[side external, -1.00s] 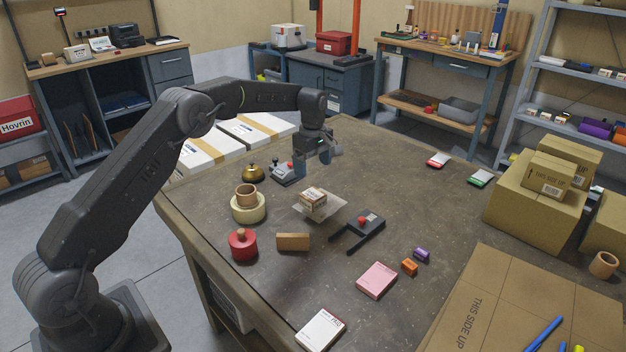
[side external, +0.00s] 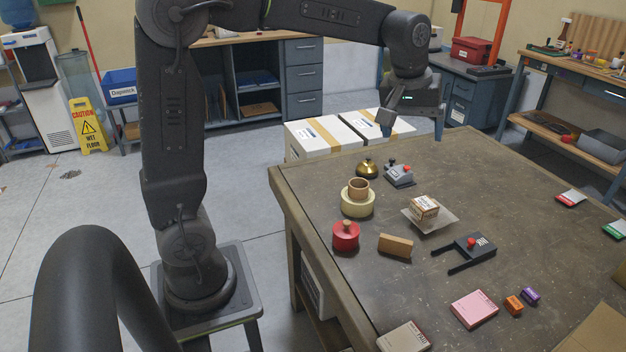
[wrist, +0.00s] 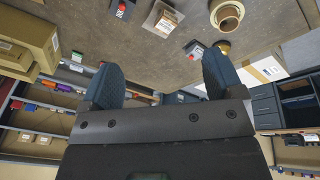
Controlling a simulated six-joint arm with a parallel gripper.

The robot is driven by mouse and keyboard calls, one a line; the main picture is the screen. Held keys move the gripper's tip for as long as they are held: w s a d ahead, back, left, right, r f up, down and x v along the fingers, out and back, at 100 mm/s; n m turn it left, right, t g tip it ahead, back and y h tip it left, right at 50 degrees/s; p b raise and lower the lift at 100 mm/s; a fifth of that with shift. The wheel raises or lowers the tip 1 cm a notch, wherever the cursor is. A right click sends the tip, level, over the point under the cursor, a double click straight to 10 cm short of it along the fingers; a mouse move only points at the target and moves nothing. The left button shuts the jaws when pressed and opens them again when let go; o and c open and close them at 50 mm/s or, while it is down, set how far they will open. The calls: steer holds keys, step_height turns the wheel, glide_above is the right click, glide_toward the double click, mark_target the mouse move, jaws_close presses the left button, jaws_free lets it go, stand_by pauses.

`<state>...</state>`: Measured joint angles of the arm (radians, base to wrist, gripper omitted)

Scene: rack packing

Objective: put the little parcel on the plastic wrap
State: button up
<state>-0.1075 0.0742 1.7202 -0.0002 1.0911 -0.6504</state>
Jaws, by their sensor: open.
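The little parcel (side external: 424,207), a small tan box with a printed label, rests on the plastic wrap (side external: 431,225), a thin pale translucent sheet lying flat on the workbench. In the wrist view the parcel (wrist: 168,20) also sits on the sheet (wrist: 150,22), near the top. My gripper (side external: 412,118) is raised behind and apart from the parcel, above the far part of the bench. The wrist view shows the two fingers of my gripper (wrist: 162,72) spread wide with nothing held between them.
A cream roll (side external: 358,207) holding a brown ring, a red lidded pot (side external: 345,236), a brass bell (side external: 367,168) and a wooden block (side external: 395,246) stand left of the parcel. A dark forked tool (side external: 470,250) lies to its right. White boxes (side external: 318,137) stand behind the bench.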

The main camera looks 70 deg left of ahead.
steer(key=s+d+f+m+t, duration=0.1)
steer(key=s+m, duration=0.3)
steer(key=s, duration=0.6)
steer(key=s+d+f+m+t, duration=0.1)
steer(key=s+d+f+m, duration=0.1)
steer(key=s, duration=0.9)
steer(key=d+m, duration=0.1)
steer(key=m, duration=0.1)
steer(key=shift+s+d+f+m+t, duration=0.2)
steer(key=shift+d+f+m+t, duration=0.05)
steer(key=shift+m+t, duration=0.05)
